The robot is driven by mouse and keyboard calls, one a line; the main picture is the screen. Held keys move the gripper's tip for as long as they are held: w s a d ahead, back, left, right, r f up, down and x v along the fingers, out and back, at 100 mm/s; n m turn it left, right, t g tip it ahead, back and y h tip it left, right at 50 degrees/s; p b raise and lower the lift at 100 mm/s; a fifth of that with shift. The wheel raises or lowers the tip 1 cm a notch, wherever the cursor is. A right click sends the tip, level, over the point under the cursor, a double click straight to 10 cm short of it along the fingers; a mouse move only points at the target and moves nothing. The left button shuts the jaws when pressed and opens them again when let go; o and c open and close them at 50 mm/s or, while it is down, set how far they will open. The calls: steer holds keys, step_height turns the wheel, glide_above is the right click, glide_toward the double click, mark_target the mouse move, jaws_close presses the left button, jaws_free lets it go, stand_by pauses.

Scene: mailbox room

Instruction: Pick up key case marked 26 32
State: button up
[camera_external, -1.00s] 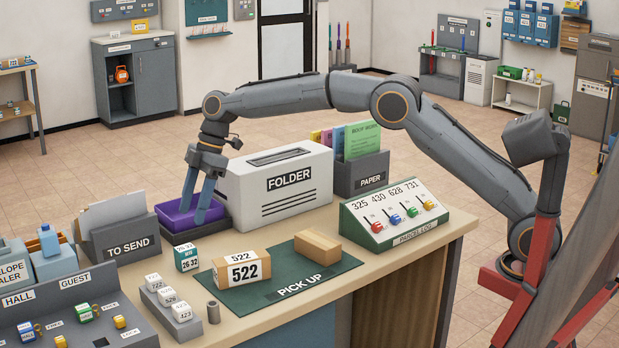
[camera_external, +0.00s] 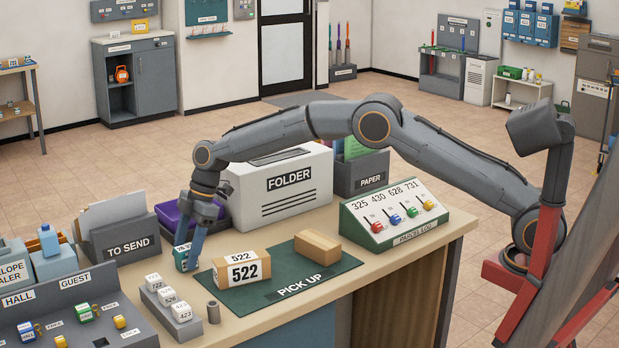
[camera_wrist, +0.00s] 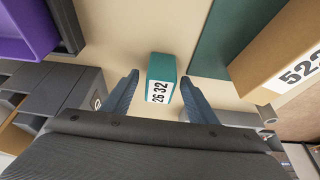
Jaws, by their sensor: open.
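The key case marked 26 32 is a small teal block with a white label. In the wrist view the key case (camera_wrist: 161,78) stands on the table between and just ahead of my fingertips, with visible gaps on both sides. In the external view the key case (camera_external: 181,257) is partly hidden behind my fingers. My gripper (camera_external: 192,262) points down at it from above. In the wrist view my gripper (camera_wrist: 158,82) is open and empty, one blue-grey finger on each side of the case.
The parcel marked 522 (camera_external: 241,268) lies on the green pick up mat (camera_external: 285,291), right of the case. The purple tray (camera_external: 170,217) and the folder machine (camera_external: 280,190) are behind. The to send holder (camera_external: 128,246) is left. A grey rack of white blocks (camera_external: 165,317) is in front.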

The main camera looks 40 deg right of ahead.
steer(key=shift+a+f, duration=0.1)
steer(key=shift+f, duration=0.15)
steer(key=c, duration=1.2)
